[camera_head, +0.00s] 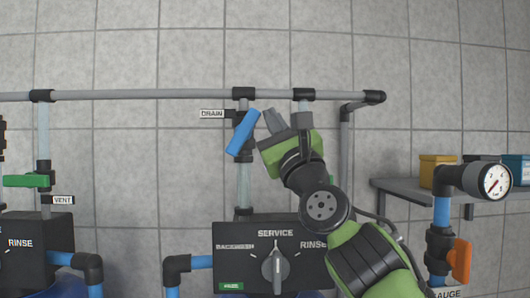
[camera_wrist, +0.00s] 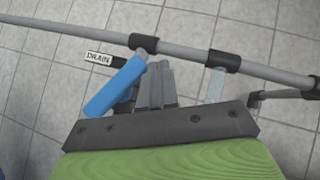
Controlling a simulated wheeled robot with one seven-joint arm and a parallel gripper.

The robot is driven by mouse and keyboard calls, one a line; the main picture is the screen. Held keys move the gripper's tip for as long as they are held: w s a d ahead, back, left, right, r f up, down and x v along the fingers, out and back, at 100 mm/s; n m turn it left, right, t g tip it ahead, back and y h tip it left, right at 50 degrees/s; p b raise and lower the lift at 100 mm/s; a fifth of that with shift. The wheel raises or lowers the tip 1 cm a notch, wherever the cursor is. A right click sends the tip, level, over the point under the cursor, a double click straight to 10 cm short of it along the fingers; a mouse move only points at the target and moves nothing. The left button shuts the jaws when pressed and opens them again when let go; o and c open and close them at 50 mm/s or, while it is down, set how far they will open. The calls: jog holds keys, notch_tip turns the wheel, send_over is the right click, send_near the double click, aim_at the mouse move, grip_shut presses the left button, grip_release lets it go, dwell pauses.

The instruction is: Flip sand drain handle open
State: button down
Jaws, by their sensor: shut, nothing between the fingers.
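In the wrist view the handle (camera_wrist: 115,88) slants from upper right to lower left. My gripper (camera_head: 271,122) is just right of the handle, with its fingers shut and nothing between them. In the wrist view the shut fingers (camera_wrist: 155,85) are close beside the handle's right side. I cannot tell whether they touch it. The valve body behind the handle is partly hidden.
A grey horizontal pipe (camera_head: 150,95) runs above. Below is a control box (camera_head: 240,265) with a SERVICE dial (camera_head: 275,268). A green VENT handle (camera_head: 25,181) is at left. A gauge (camera_head: 495,182), an orange handle (camera_head: 461,260) and a shelf (camera_head: 400,188) are at right.

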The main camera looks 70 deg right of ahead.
jog(key=shift+w+a+r, duration=0.1)
jog(key=shift+w+r, duration=0.2)
jog(key=shift+r, duration=0.3)
jog(key=shift+f, duration=0.1)
dwell(1.0)
jog(key=s+a+f+b, duration=0.2)
jog(key=s+f+b, duration=0.3)
jog(key=s, duration=0.6)
jog(key=shift+s+f, duration=0.2)
jog(key=shift+s, duration=0.2)
